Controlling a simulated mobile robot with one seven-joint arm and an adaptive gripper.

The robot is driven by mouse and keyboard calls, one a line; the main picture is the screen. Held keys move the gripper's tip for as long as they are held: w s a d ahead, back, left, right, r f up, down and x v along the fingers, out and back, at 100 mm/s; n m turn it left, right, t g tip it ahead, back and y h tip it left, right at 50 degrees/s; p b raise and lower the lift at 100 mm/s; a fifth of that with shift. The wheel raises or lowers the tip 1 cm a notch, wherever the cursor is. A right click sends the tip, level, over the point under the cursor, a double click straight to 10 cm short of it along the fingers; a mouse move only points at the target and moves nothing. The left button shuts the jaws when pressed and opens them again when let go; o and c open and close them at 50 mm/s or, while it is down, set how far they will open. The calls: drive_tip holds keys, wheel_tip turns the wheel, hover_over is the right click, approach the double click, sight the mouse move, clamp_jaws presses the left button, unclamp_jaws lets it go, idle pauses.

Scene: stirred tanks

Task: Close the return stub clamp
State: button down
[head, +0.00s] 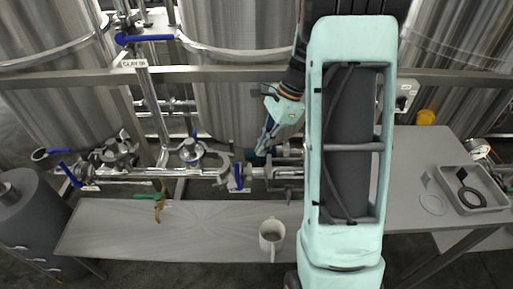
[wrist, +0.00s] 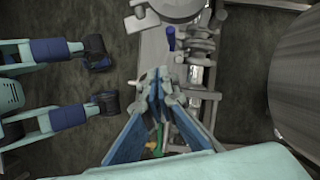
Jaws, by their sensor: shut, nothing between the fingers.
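My gripper (head: 262,152) is behind and left of my large pale green arm link, close above the steel pipe run (head: 215,172). In the wrist view my gripper (wrist: 160,84) has its blue fingers drawn together at the tips, with nothing between them, and they overlap metal fittings beneath. Clamp-like metal fittings (head: 285,172) sit on the pipe just below and right of the gripper. I cannot tell which fitting is the return stub clamp, nor whether it is open; my arm and fingers hide part of this area.
Blue-handled valves (head: 238,177) and a green-handled tap (head: 150,196) sit along the pipe. A white mug (head: 271,236) stands on the bench (head: 200,235). A grey tray (head: 447,178) lies at the right. Large steel tanks (head: 235,100) stand behind the rail.

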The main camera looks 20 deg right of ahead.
sight(226, 162)
drive_tip(key=a+f, duration=0.6)
drive_tip(key=f, duration=0.1)
drive_tip(key=shift+a+b, duration=0.3)
drive_tip(key=shift+a, duration=0.1)
drive_tip(key=shift+s+a+r+m, duration=0.1)
drive_tip(key=shift+s+a+m, duration=0.2)
drive_tip(key=shift+a+m, duration=0.1)
